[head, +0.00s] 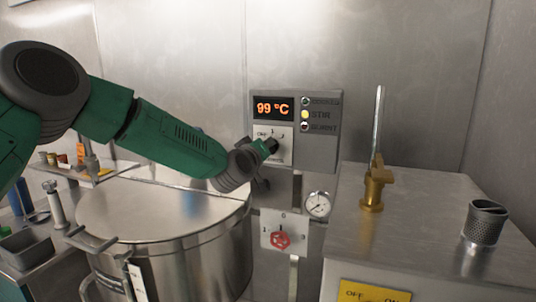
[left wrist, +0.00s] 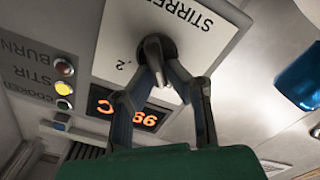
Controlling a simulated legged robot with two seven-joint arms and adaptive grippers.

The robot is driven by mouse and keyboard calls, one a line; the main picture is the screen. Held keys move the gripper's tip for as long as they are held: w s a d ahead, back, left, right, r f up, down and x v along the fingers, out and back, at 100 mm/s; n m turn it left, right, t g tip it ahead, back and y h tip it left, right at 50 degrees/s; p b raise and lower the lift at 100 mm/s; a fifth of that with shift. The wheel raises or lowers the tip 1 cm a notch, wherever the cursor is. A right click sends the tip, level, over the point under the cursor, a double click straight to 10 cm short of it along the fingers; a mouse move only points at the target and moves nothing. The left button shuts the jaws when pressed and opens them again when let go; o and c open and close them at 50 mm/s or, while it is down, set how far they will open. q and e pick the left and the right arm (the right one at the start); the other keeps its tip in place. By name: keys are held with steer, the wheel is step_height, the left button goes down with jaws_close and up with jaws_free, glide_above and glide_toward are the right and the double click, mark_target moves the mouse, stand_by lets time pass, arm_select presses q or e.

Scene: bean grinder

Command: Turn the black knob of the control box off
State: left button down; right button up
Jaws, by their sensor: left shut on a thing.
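The grey control box (head: 318,152) is on the back wall, with an orange 99 °C display (head: 273,108) and a lit yellow STIR lamp (head: 304,114). Its white dial plate (head: 262,132) shows OFF at the left and numbers beside it. In the left wrist view the black knob (left wrist: 168,47) sits on the white STIRRER plate (left wrist: 112,32). My left gripper (head: 270,147) is at this knob; in the wrist view its fingertips (left wrist: 160,62) are closed on it. The fingers hide much of the knob, so its exact setting cannot be told. My right gripper is not in view.
A large lidded steel pot (head: 150,205) stands below my left arm. A lower panel has a red knob (head: 279,240), with a gauge (head: 318,205) beside it. A brass valve (head: 375,190) and a perforated cup (head: 486,224) stand on the steel cabinet (head: 425,245) at right.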

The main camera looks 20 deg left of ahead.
arm_select(q)
steer(key=shift+a+r+n+b, duration=0.2)
steer(key=shift+n+b, duration=0.3)
steer(key=shift+n, duration=0.2)
steer(key=c, duration=1.6)
jaws_free()
steer(key=shift+a, duration=0.1)
steer(key=shift+s+f, duration=0.1)
steer(key=shift+f, duration=0.05)
steer(key=s, duration=1.1)
steer(key=shift+s+a, duration=0.3)
steer(key=shift+s, duration=0.1)
